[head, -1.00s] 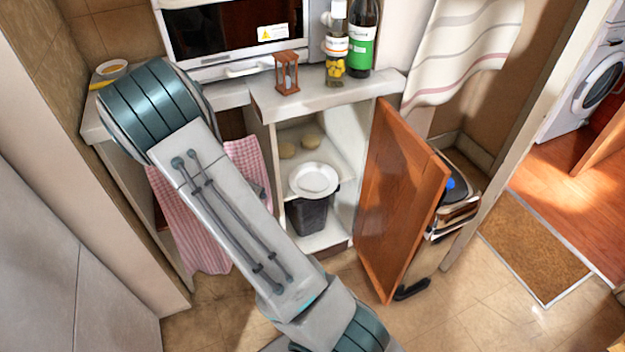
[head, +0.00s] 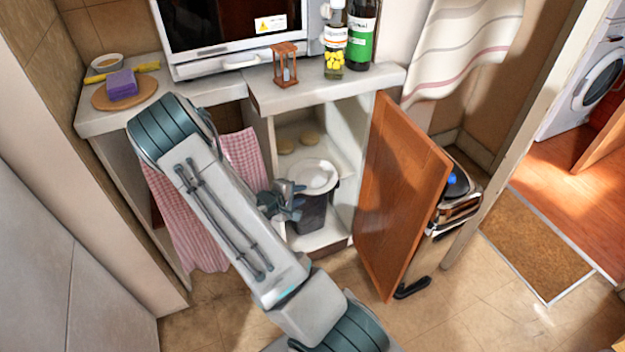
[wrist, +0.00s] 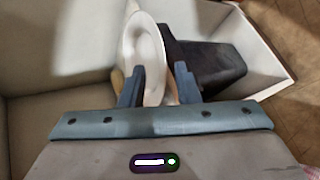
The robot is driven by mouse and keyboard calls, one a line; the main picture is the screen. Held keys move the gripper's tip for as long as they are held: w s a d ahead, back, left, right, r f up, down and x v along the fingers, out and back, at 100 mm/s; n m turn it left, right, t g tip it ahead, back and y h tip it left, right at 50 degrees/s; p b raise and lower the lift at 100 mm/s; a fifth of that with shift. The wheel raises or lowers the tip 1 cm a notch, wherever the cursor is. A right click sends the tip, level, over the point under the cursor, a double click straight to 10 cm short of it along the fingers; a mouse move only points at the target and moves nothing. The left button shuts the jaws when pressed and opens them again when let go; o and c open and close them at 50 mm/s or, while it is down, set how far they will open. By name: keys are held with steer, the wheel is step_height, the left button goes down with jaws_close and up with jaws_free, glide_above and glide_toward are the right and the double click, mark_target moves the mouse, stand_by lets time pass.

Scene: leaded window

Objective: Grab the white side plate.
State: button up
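The white side plate (head: 318,174) is in the open cabinet, at the top of a dark bin. In the wrist view the plate (wrist: 143,40) looks tilted and narrow, and its near part shows between my fingers. My gripper (head: 298,194) is inside the cabinet opening, at the plate's lower left in the head view. In the wrist view my gripper (wrist: 159,80) has its two fingers apart, with a gap showing beside the plate. The left finger hides part of the plate's near edge. I cannot tell whether either finger touches it.
The dark bin (head: 311,213) stands under the plate. The open wooden door (head: 400,200) bounds the cabinet on the right. A checked pink cloth (head: 241,155) hangs on the left. An hourglass (head: 286,66) and bottles stand on the counter above.

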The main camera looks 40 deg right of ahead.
steer(key=b+x, duration=0.1)
steer(key=x, duration=0.3)
steer(key=shift+s+d+f, duration=0.1)
steer(key=shift+d+f, duration=0.15)
steer(key=shift+d, duration=0.1)
jaws_close()
